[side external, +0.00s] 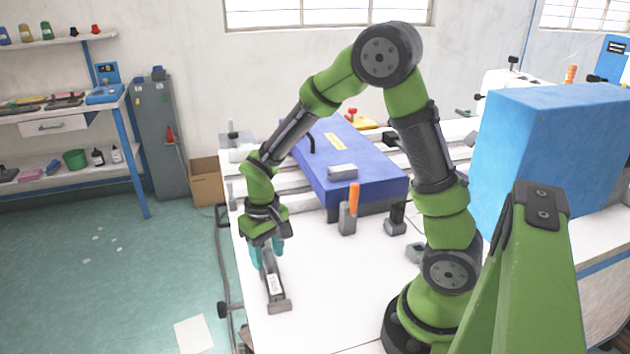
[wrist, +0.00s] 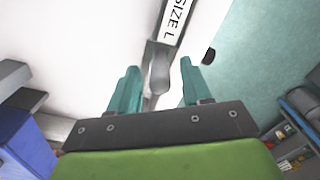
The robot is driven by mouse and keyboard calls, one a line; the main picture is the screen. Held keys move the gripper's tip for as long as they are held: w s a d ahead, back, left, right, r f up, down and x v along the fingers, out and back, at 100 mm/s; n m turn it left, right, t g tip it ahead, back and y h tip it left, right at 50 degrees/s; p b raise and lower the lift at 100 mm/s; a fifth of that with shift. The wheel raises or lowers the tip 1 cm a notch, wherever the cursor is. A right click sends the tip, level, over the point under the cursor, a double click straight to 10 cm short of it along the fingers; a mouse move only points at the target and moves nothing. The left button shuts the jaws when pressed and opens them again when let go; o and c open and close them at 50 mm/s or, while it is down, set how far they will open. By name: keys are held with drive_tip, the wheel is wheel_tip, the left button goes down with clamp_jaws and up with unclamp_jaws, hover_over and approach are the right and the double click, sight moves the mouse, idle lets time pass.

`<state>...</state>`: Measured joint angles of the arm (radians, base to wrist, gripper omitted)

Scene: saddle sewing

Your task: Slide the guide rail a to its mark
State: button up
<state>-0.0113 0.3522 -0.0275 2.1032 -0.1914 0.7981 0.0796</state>
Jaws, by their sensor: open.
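A grey bar (side external: 273,284) with a white label lies on the white table near its left edge. In the wrist view the same bar (wrist: 159,72) shows its label, which reads "SIZE L". It may be guide rail a, but no marking confirms this. My gripper (side external: 266,254) points down over the bar's far end. In the wrist view my gripper (wrist: 158,78) has its teal fingers apart, with the bar's rounded grey end between them and gaps on both sides. I cannot tell how far down the fingers reach. I cannot make out a mark for the rail.
A blue machine bed (side external: 350,165) stands behind, with a small grey block (side external: 342,172) on top. An orange-handled tool in a grey holder (side external: 347,218) and a dark stand (side external: 395,219) are to the right. A large blue box (side external: 545,150) is further right. The table's front middle is clear.

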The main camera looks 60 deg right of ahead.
drive_tip(key=shift+f, duration=0.1)
clamp_jaws()
drive_tip(key=shift+s+a, duration=0.6)
drive_tip(key=shift+s, duration=0.05)
unclamp_jaws()
wheel_tip(320, 180, up, 17)
idle(0.5)
drive_tip(key=shift+w, duration=0.15)
